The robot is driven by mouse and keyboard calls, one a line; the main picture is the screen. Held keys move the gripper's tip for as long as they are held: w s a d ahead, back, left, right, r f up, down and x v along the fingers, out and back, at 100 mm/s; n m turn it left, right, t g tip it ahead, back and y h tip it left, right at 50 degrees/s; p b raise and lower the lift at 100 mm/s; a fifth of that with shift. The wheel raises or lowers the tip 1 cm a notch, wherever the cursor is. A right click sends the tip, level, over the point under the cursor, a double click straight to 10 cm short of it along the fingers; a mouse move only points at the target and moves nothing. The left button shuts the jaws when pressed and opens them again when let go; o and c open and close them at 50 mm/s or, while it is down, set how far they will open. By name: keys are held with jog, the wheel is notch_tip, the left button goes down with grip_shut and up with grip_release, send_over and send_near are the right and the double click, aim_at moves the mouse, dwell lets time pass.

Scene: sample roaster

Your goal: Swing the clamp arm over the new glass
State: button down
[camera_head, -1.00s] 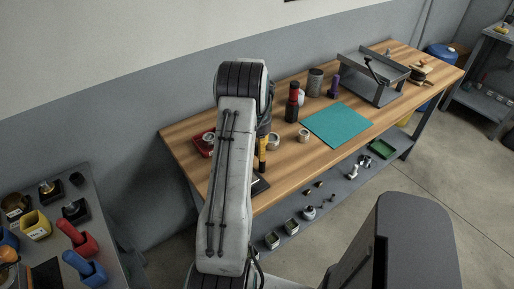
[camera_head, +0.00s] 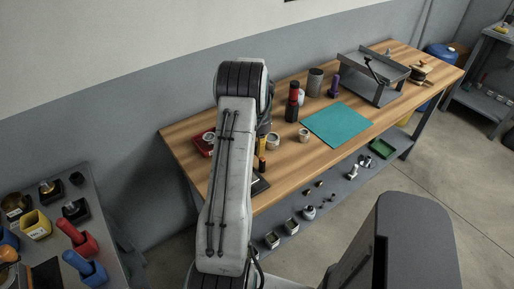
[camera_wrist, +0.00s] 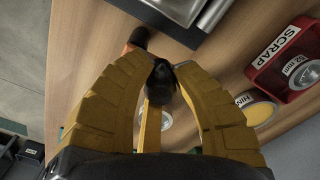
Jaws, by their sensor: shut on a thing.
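My gripper (camera_wrist: 160,72) has yellow fingers that close on a dark rounded piece (camera_wrist: 161,82) in the wrist view. I cannot tell whether this piece belongs to the clamp arm. Just beyond the fingertips is a dark, orange-marked handle-like part (camera_wrist: 138,38), near a grey metal plate (camera_wrist: 181,12) with a dark edge. A pale round thing (camera_wrist: 166,120) shows partly between the fingers. I cannot make out the new glass for certain. In the head view my arm hides most of this work spot; a yellow bit of my gripper (camera_head: 262,163) shows beside it.
A red SCRAP bin (camera_wrist: 264,72) holding a round disc marked 52 mm is right of the fingers, with a yellow-rimmed round container (camera_wrist: 259,108) below it. A teal mat (camera_head: 337,124), bottles and a grey stand (camera_head: 372,78) are farther right on the wooden bench (camera_head: 282,172).

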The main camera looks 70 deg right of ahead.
jog(key=shift+f, duration=0.1)
jog(key=n+b, duration=0.1)
jog(key=n, duration=0.1)
jog(key=a+n+b, duration=0.1)
jog(key=shift+w+f+n, duration=0.1)
jog(key=shift+w+n, duration=0.1)
jog(key=shift+n, duration=0.2)
jog(key=n, duration=0.1)
jog(key=a+n+b, duration=0.1)
jog(key=n, duration=0.1)
jog(key=n+b, duration=0.1)
jog(key=n, duration=0.1)
jog(key=shift+a, duration=0.25)
jog(key=n, duration=0.1)
jog(key=n+b, duration=0.1)
jog(key=n, duration=0.1)
jog(key=a+n, duration=0.1)
jog(key=n, duration=0.1)
jog(key=shift+s, duration=0.25)
jog(key=shift+s+a+n+b, duration=0.2)
jog(key=shift+a+n+b, duration=0.1)
jog(key=shift+n, duration=0.75)
jog(key=shift+s+a+n+b, duration=0.15)
jog(key=shift+n+b, duration=0.1)
jog(key=shift+n, duration=0.8)
jog(key=c, duration=1)
grip_release()
jog(key=shift+d, duration=0.1)
